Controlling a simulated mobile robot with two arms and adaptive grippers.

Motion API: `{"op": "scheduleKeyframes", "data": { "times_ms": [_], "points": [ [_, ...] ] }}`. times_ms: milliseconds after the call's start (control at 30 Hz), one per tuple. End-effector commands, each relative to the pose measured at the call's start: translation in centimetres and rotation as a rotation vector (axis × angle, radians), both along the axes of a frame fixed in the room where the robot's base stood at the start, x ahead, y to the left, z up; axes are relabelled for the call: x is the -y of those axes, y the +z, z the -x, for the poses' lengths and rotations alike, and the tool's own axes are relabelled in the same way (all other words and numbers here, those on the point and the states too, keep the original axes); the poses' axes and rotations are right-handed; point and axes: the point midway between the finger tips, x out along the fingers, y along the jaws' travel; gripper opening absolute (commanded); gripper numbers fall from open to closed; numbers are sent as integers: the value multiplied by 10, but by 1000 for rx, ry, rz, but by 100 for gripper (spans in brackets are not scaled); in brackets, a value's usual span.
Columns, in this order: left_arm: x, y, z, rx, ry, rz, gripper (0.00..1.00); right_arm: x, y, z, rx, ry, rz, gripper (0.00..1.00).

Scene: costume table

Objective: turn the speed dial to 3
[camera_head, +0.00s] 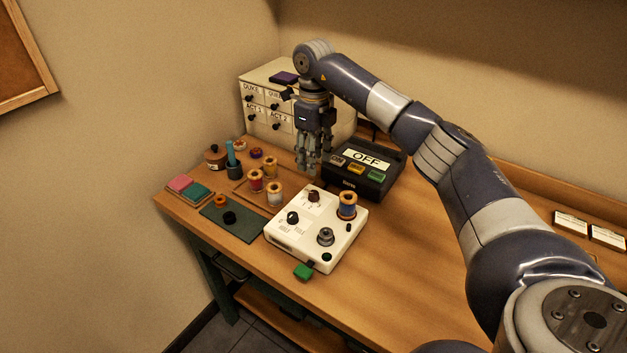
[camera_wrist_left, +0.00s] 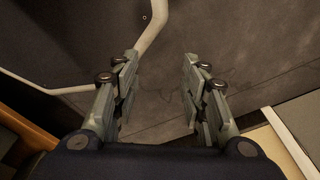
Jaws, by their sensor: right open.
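A cream machine box (camera_head: 290,241) with several controls stands on the wooden table. It carries a black dial (camera_head: 293,217), a dark red knob (camera_head: 313,195) and a grey round knob (camera_head: 326,236). The lettering is too small to tell which is the speed dial or where it points. My right gripper (camera_head: 313,167) points down behind the box, above the table and apart from the dials. It is open and holds nothing that I can see. My left gripper (camera_wrist_left: 160,80) shows only in the left wrist view, its fingers apart and nothing between them.
A black unit (camera_head: 376,184) with an OFF display stands behind the box, close to my right gripper. A spool (camera_head: 347,205) sits on the box. White labelled drawers (camera_head: 263,120) stand behind. The table's right front is clear.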

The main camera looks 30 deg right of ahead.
Motion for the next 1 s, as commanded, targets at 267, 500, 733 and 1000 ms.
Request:
{"op": "scheduleKeyframes", "data": {
  "times_ms": [267, 500, 733, 1000],
  "points": [
    [-18, 13, 37, -55, -3, -24, 40, -1, -46, 2, -6, 1, -2, 44],
    [-19, 23, 43, -61, -3, -25, 40, -2, -86, 1, -2, 3, -3, 44],
    [-6, 28, 13, -17, 1, -8, 40, -2, -103, 1, -1, 2, -3, 44],
    [-5, 27, 16, -22, 1, -6, 40, -2, -105, 1, 0, 2, -3, 41]
  ]
}}
